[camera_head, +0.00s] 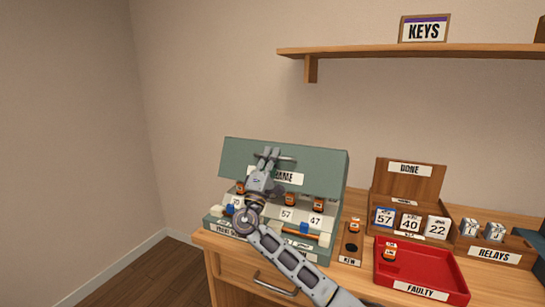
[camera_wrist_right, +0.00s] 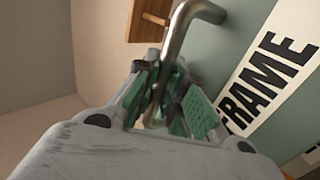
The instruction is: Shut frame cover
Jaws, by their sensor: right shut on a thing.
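The green frame cover (camera_head: 325,165) stands raised over the frame at the back of the table, its FRAME label (camera_head: 290,176) partly hidden by my arm. The label also shows in the right wrist view (camera_wrist_right: 270,75). My right gripper (camera_head: 268,160) is at the cover's metal bar handle (camera_head: 285,158). In the right wrist view my right gripper (camera_wrist_right: 165,95) is shut on the handle (camera_wrist_right: 175,40), with the bar between its green pads. Below the cover, the frame (camera_head: 318,255) holds small orange-and-dark relays and white number tags. My left gripper is not in view.
A wooden shelf (camera_head: 420,52) hangs above.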

